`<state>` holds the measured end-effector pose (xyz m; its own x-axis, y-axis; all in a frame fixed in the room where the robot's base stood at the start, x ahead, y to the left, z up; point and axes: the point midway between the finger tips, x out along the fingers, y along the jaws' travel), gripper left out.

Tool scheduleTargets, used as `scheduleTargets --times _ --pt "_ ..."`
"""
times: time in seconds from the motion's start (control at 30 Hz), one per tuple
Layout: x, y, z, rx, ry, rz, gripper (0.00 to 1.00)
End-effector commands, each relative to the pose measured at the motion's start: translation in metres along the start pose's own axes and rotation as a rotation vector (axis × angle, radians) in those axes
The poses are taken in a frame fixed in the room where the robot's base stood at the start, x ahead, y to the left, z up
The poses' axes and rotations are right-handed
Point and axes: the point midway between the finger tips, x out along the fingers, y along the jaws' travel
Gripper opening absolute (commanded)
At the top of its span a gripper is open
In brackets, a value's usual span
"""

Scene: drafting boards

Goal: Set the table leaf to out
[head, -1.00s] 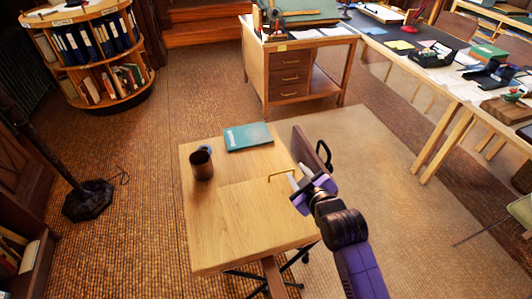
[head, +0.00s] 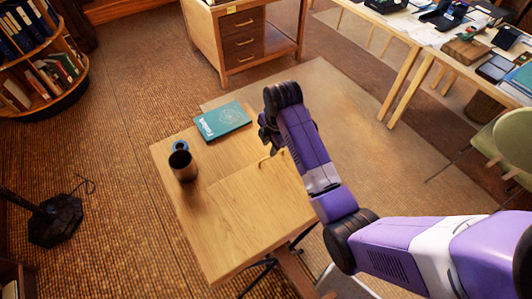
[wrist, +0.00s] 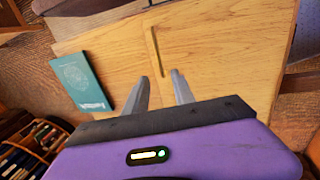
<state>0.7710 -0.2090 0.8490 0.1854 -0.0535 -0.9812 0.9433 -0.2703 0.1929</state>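The small wooden table (head: 225,245) has a seam across its top between two panels. A thin brass handle (head: 270,157) stands near the seam toward the right side; it also shows in the wrist view (wrist: 156,52). I cannot tell for sure which panel is the leaf. My gripper (wrist: 160,75) is open and empty in the wrist view, its two grey fingers pointing over the tabletop. The handle lies just beyond the fingertips, apart from them in the picture. In the head view my arm hides the fingers and the table's right edge.
A teal book (head: 222,121) lies on the table's far part. A drawer desk (head: 240,40) stands behind. A green chair (head: 512,140) is at right.

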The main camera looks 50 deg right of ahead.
Motion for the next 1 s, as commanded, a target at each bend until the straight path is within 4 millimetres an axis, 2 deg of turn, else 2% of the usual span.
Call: scheduleTargets --times 0.4,0.6,0.83,0.87,1.0 --pt "0.059 -0.001 0.0 0.003 0.0 -0.001 0.31" --pt "0.071 0.0 0.0 0.003 -0.001 0.002 0.31" --pt "0.072 0.0 0.0 0.003 -0.001 0.002 0.31" --pt "0.072 0.0 0.0 0.003 -0.001 0.002 0.29" --pt "0.072 0.0 0.0 0.003 -0.001 0.002 0.01"
